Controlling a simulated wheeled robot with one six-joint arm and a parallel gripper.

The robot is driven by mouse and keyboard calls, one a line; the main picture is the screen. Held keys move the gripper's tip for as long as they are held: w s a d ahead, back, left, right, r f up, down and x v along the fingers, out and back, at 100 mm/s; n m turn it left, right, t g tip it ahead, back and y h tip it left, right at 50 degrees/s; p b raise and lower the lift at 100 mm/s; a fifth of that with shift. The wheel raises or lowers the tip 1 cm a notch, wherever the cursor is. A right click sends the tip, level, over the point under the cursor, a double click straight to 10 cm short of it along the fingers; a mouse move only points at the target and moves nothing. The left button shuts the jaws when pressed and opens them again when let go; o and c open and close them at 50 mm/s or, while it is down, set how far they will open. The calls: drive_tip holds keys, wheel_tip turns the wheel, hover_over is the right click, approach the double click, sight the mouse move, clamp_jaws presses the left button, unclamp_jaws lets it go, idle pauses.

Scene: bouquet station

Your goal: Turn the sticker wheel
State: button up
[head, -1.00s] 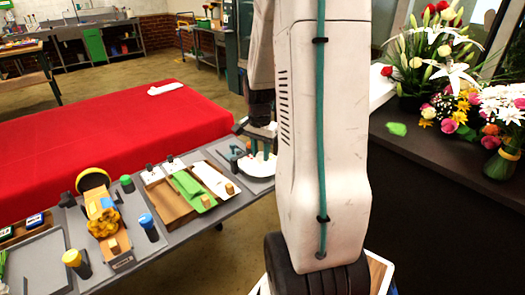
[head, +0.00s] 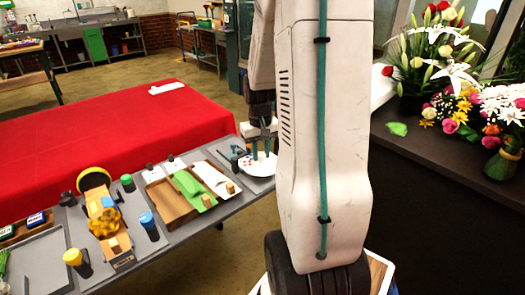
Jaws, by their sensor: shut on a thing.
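The sticker wheel (head: 251,169) is a white disc with small red marks, at the right end of the grey bench. It is partly hidden behind my arm. My gripper (head: 262,150) points down over the wheel from above, with its fingers at a small pale part on the disc. It is shut on that part, which looks like a knob; its shape is mostly hidden by the fingers.
A dark green tool (head: 232,155) lies just left of the wheel. A wooden tray (head: 180,200) with green and white pieces, a tape dispenser (head: 105,215) and capped bottles (head: 150,227) stand along the bench. A red-covered table (head: 110,135) lies behind. Flowers (head: 440,60) stand at right.

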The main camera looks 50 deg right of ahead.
sight(262, 155)
drive_tip(key=n, duration=0.6)
drive_tip(key=shift+s+f+n, duration=0.1)
drive_tip(key=shift+s+n, duration=0.1)
drive_tip(key=shift+n, duration=0.2)
idle(0.4)
drive_tip(key=o, duration=0.7)
drive_tip(key=shift+w, duration=0.1)
drive_tip(key=shift+r, duration=0.35)
wheel_tip(262, 155, up, 7)
drive_tip(key=shift+a+r, duration=0.1)
drive_tip(key=shift+r, duration=0.05)
